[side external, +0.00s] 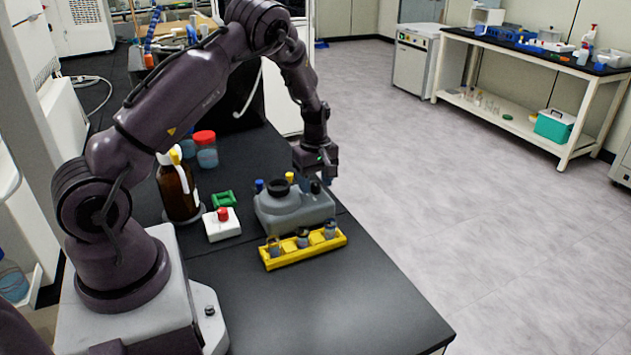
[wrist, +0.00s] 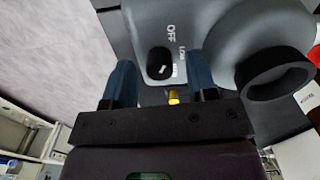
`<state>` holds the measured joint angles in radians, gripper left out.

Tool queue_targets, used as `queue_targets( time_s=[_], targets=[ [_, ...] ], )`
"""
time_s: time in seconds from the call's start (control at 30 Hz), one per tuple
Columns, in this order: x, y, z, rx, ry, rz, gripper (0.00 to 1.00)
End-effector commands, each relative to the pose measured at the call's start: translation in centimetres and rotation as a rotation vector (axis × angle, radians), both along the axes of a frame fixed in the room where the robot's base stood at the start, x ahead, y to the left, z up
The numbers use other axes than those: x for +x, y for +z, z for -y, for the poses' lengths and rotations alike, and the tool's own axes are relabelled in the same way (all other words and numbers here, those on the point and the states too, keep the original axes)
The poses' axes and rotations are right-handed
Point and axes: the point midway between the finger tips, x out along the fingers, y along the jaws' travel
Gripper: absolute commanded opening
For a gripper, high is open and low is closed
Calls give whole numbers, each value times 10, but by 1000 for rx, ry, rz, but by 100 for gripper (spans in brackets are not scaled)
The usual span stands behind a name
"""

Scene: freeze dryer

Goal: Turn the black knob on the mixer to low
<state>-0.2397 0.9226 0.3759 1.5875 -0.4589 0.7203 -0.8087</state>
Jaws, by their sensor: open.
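The grey mixer (side external: 295,214) stands on the black bench with a black cup-shaped top (side external: 278,187). The wrist view shows its grey body (wrist: 225,15) close up, and the black cup (wrist: 275,75) at right. The black knob (wrist: 159,61) has a small white mark; labels OFF and LOW are printed beside it, and a further label is too blurred to read. I cannot tell the exact setting. My gripper (wrist: 163,75) is open, with its two blue-grey fingers on either side of the knob, apart from it. In the side view my gripper (side external: 316,182) is at the mixer's far right end.
A yellow rack (side external: 303,252) with several small jars stands in front of the mixer. A white box with a red button (side external: 223,226), a green piece (side external: 224,199), a brown bottle (side external: 178,187) and a red-lidded jar (side external: 205,150) stand left. The bench front is clear.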

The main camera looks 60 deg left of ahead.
Motion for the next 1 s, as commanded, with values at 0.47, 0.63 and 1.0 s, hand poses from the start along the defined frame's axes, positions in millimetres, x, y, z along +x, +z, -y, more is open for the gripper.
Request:
queue_targets(
  time_s=[0.47,0.63,1.0],
  targets=[
    [0,-2,0,0,0,1,14],
    [0,-2,0,0,-1,1,3],
    [0,-2,0,-1,-112,1,3]
  ],
)
